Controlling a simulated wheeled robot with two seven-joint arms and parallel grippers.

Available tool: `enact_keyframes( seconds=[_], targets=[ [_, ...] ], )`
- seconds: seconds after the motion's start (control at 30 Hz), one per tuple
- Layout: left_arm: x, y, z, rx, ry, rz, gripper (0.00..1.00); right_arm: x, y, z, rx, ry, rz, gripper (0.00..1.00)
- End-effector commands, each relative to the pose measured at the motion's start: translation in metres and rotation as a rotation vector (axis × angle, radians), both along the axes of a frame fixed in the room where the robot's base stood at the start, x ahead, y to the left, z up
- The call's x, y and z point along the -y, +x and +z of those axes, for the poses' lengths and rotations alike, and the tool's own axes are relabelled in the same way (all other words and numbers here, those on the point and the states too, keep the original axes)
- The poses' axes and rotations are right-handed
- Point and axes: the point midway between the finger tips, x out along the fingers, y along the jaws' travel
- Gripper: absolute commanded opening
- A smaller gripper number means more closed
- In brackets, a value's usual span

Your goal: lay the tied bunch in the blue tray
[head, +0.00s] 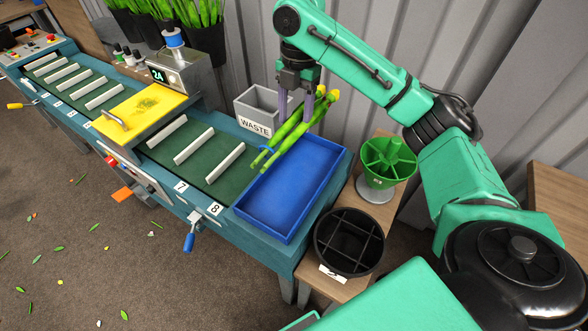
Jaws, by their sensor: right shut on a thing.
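My right gripper (297,108) is at the back edge of the blue tray (291,191), its fingers pointing down. It is shut on the tied bunch (288,135), green stems with yellow-green heads and a blue tie near the lower left end. The bunch lies slantwise, heads at the upper right and stem ends at the lower left. It shows over the tray's upper left edge; I cannot tell whether it touches the tray. The tray's visible floor is bare. My left gripper is not in view.
A grey WASTE bin (257,108) stands just left of the gripper. A green divided holder (387,162) and a black divided bucket (348,241) stand right of the tray on a wooden stand. A slatted green conveyor (200,158) runs to the left. Leaf scraps litter the floor.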

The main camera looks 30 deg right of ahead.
Motion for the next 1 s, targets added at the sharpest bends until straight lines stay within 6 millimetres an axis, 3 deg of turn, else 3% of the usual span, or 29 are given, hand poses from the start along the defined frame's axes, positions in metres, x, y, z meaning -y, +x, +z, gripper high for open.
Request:
enact_keyframes(
  seconds=[0.33, 0.8, 1.0],
  targets=[
    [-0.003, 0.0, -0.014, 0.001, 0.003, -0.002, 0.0, -0.001, -0.001, -0.062, -0.005, 0.001, 0.002, 0.0],
    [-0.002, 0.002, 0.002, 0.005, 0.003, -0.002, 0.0, 0.0, -0.002, -0.143, -0.002, -0.001, 0.001, 0.0],
    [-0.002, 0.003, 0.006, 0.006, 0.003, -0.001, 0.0, 0.0, -0.002, -0.168, -0.002, 0.0, 0.0, 0.0]
  ],
)
